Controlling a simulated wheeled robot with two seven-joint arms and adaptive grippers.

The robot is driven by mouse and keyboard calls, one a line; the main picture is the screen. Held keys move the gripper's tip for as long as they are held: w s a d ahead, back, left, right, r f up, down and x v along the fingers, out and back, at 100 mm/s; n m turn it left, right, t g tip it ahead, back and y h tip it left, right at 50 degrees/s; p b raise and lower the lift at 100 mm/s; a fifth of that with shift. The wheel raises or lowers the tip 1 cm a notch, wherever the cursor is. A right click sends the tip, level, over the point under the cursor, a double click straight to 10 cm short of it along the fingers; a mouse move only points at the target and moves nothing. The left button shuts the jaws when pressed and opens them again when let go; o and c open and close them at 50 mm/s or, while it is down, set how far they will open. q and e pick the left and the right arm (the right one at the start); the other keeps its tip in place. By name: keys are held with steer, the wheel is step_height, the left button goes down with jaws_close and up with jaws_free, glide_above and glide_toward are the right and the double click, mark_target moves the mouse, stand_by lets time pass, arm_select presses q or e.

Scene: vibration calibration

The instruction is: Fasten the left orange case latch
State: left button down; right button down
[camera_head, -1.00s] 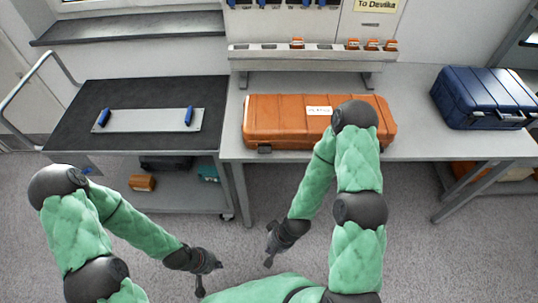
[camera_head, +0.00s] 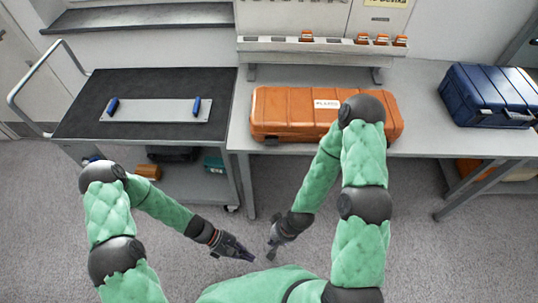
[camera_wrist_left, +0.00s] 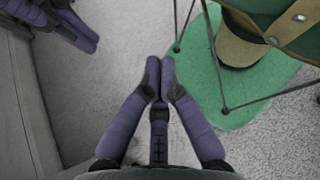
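The orange case (camera_head: 290,113) lies closed on the grey workbench, with a white label on its top. A small dark latch (camera_head: 271,141) shows at the left of its front edge; whether it is fastened is too small to tell. My right arm covers the right part of the case's front. My left gripper (camera_head: 243,252) is low in front of the bench, away from the case; in the left wrist view its fingertips (camera_wrist_left: 160,76) are together with nothing between them. My right gripper (camera_head: 273,246) hangs close to the left one, below the bench edge; its fingers are unclear.
A blue case (camera_head: 485,97) stands at the bench's right. A rack (camera_head: 320,46) with orange-topped items runs behind the orange case. A dark-topped cart (camera_head: 80,125) at left carries a grey plate (camera_head: 155,111) with blue handles. Bare bench (camera_head: 425,100) lies between the cases.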

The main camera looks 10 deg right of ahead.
mark_target(272, 141)
arm_select(q)
steer(key=w+d+r+n+t+h, duration=0.3)
steer(key=w+d+r+n+h, duration=0.4)
steer(key=w+d+n+h, duration=0.3)
steer(key=w+a+r+n+t+h, duration=0.2)
steer(key=w+n+t, duration=0.1)
steer(key=w+t, duration=0.1)
steer(key=w+a+r+n+t+h, duration=0.2)
steer(key=w+r+n+t+h, duration=0.1)
steer(key=w+t, duration=0.2)
steer(key=w, duration=0.2)
steer(key=shift+w+r+n+p, duration=0.25)
steer(key=shift+w+n+p, duration=0.05)
steer(key=shift+n, duration=0.1)
steer(key=shift+d, duration=0.1)
steer(key=w+d+r+b, duration=0.2)
steer(key=w+d+r, duration=0.2)
steer(key=d+r, duration=0.4)
steer(key=shift+d+r, duration=0.2)
steer(key=shift+r, duration=0.35)
